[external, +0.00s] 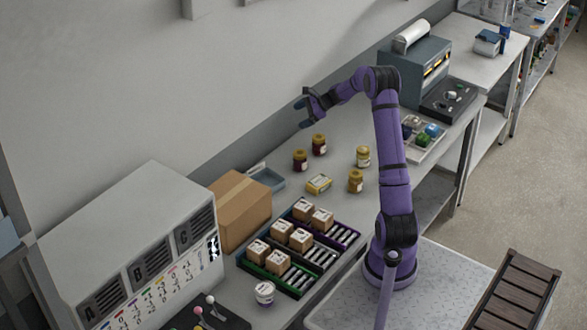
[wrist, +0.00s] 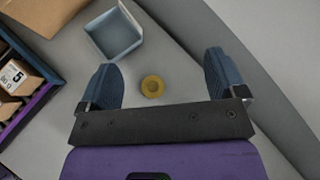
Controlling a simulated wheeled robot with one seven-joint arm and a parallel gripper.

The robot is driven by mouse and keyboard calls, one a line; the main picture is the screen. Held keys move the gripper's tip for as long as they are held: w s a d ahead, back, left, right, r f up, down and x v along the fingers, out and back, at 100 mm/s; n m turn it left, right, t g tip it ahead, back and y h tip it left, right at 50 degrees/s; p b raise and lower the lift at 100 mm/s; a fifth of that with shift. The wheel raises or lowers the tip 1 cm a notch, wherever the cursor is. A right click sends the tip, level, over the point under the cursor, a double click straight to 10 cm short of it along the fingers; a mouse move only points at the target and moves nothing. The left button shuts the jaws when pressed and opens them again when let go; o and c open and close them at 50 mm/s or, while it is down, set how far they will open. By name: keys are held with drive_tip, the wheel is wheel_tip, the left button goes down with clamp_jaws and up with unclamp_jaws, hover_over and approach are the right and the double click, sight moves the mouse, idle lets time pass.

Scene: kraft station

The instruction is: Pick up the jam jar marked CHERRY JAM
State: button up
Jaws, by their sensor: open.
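Several small jars with gold lids stand on the bench. Two dark red ones (external: 300,160) (external: 319,144) are nearest the wall, and two paler yellowish ones (external: 363,156) (external: 355,181) are nearer my arm. Their labels are too small to read, so I cannot tell which says CHERRY JAM. My gripper (external: 302,113) is open and empty, raised above the bench near the wall. In the wrist view a round gold lid (wrist: 152,87) shows below, between the spread fingers of my gripper (wrist: 162,65). That jar's label is hidden from above.
An open blue-grey bin (wrist: 115,38) and a cardboard carton (external: 243,210) stand to the left. Racks of small boxes (external: 290,285) and a white jar (external: 264,291) are at the front. The wall borders the bench.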

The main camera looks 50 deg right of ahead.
sight(320, 137)
drive_tip(key=d+f+m+t, duration=0.1)
drive_tip(key=d+f+m, duration=0.1)
drive_tip(key=d+f, duration=0.2)
drive_tip(key=d+f+m+t+h, duration=0.1)
drive_tip(key=d+f+m, duration=0.2)
drive_tip(key=d, duration=0.3)
drive_tip(key=d+f+m+t, duration=0.1)
drive_tip(key=d+f+m, duration=0.1)
drive_tip(key=d+f, duration=0.3)
drive_tip(key=shift+s+d+f+m+t+h, duration=0.3)
drive_tip(key=shift+d+h, duration=0.1)
drive_tip(key=shift+d, duration=0.1)
drive_tip(key=shift+f, duration=2.1)
wheel_tip(320, 137, down, 2)
drive_tip(key=shift+f, duration=0.25)
drive_tip(key=shift+x, duration=1.5)
drive_tip(key=c, duration=1.2)
